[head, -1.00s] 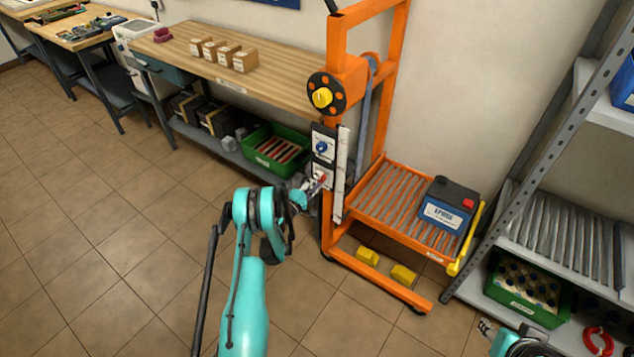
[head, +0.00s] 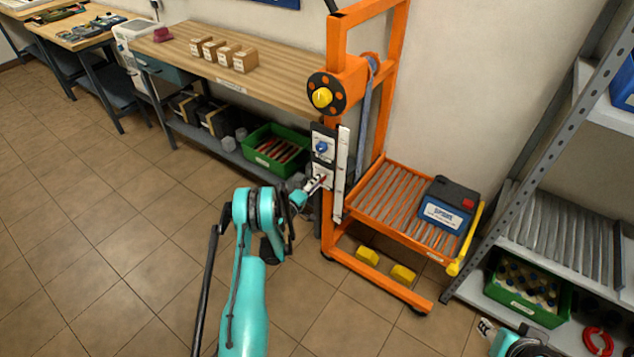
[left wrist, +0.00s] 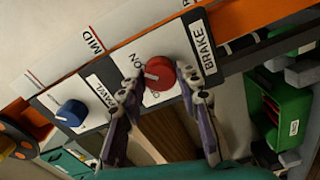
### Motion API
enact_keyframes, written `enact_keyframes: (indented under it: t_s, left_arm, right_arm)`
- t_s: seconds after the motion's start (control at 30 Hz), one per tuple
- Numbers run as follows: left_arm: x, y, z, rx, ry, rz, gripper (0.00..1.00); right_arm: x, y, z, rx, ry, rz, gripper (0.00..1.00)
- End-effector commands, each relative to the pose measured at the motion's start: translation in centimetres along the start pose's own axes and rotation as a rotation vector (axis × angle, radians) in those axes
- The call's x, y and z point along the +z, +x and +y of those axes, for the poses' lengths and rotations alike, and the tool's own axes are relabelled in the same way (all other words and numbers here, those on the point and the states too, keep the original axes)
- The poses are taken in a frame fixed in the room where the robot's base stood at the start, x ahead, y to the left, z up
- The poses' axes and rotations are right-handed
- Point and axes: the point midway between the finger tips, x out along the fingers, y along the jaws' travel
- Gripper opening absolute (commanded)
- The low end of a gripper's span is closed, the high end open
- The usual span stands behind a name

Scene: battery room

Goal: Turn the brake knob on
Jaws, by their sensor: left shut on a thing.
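The red brake knob (left wrist: 158,72) sits on a pale panel beside the word BRAKE, with ON printed by it, in the left wrist view. My left gripper (left wrist: 161,78) has one finger on each side of the knob and is shut on it. I cannot make out the knob's pointer. In the head view the left gripper (head: 316,184) is at the lower panel on the orange lift's post, and its fingers largely hide the knob. A blue knob (head: 321,147) is on the panel above. My right gripper (head: 486,328) shows partly at the bottom right; its jaws are unclear.
The orange lift (head: 391,85) carries a yellow-centred hub (head: 321,97) and a roller tray with a battery (head: 447,205). A workbench (head: 290,88) with a green crate (head: 262,160) below stands left. A grey shelf (head: 550,140) stands right. Floor at left is clear.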

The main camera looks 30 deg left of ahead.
Motion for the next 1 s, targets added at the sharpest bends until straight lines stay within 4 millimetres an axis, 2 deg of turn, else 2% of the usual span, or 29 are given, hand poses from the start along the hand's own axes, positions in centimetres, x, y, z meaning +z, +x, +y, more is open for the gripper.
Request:
enact_keyframes:
  t_s: [0.13, 0.17, 0.2, 0.23, 0.53, 0.67, 0.77, 1.0]
  left_arm:
    - [-0.19, 0.06, 0.12, 0.001, -0.002, 0.004, 0.04]
    - [-0.19, 0.06, 0.11, 0.001, -0.002, 0.004, 0.41]
    - [-0.17, 0.06, 0.11, 0.001, -0.002, 0.003, 0.52]
    - [-0.16, 0.05, 0.1, 0.001, -0.002, 0.003, 0.54]
    - [-0.07, 0.02, 0.04, 0.0, -0.006, 0.001, 0.54]
    - [-0.04, 0.01, 0.03, 0.0, -0.059, 0.001, 0.54]
    - [-0.04, 0.01, 0.02, 0.0, -0.154, 0.001, 0.54]
    - [-0.03, 0.0, 0.02, 0.0, -0.5, 0.001, 0.54]
  right_arm:
    - [-0.02, -0.03, 0.0, 0.0, 0.0, 0.0, 0.4]
    - [-0.02, -0.03, 0.0, 0.0, 0.0, 0.0, 0.4]
    - [-0.02, -0.03, 0.0, 0.0, 0.0, 0.0, 0.4]
    - [-0.02, -0.03, 0.0, 0.0, 0.0, 0.0, 0.4]
    - [-0.01, -0.01, 0.0, 0.0, 0.0, 0.0, 0.4]
    - [0.0, -0.01, 0.0, 0.0, 0.0, 0.0, 0.4]
    - [0.0, -0.01, 0.0, 0.0, 0.0, 0.0, 0.4]
    - [0.0, 0.0, 0.0, 0.0, 0.0, 0.0, 0.4]
